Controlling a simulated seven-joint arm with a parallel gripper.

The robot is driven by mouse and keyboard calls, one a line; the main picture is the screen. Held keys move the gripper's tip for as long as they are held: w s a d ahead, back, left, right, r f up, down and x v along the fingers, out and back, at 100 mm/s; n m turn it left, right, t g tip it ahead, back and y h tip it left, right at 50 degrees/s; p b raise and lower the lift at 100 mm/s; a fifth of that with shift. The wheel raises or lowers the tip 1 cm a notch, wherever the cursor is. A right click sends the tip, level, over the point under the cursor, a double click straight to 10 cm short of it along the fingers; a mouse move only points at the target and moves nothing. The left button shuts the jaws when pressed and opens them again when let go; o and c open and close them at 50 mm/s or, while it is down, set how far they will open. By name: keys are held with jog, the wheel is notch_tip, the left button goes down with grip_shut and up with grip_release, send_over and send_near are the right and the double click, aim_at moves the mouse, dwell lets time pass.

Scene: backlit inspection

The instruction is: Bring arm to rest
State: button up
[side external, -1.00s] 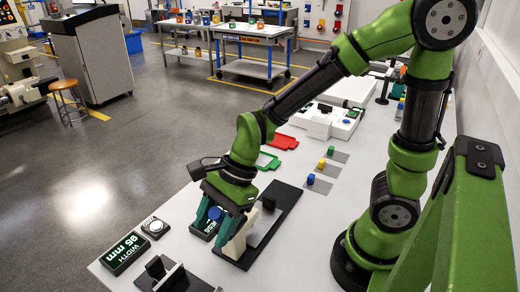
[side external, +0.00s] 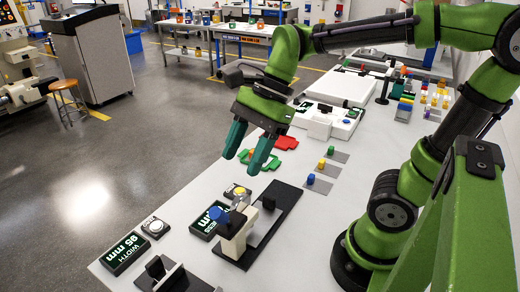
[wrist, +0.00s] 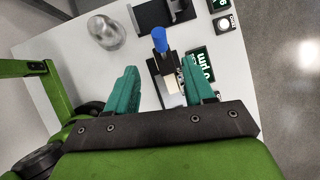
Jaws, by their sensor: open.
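My gripper (side external: 246,148) has two teal fingers, spread apart with nothing between them. In the side external view it hangs in the air above the table (side external: 178,216), over and behind a white fixture with a blue knob (side external: 234,226) on a black base plate (side external: 284,210). In the wrist view my gripper (wrist: 159,90) is open, and the blue knob (wrist: 159,39) with its pale body shows beyond the fingertips, apart from them.
Display boxes, one reading 95 mm (side external: 125,253), and a round button (side external: 154,227) stand near the front left. Blue, yellow and green pieces sit on grey pads (side external: 322,186) at right. A red tray (side external: 286,142) and a green tray (side external: 262,162) lie behind.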

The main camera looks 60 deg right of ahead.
jog(key=shift+s+d+r, duration=0.1)
jog(key=shift+d+r, duration=0.25)
jog(key=shift+r, duration=0.25)
jog(key=s+d+f+n+t+h, duration=0.1)
jog(key=d+n+t, duration=0.1)
jog(key=n, duration=0.5)
jog(key=s+d+f+n+t+h, duration=0.1)
jog(key=d+n+t+h, duration=0.1)
jog(key=n, duration=0.6)
jog(key=shift+d+f+n+t+h, duration=0.3)
jog(key=shift+d+t, duration=0.3)
jog(key=shift+d, duration=0.35)
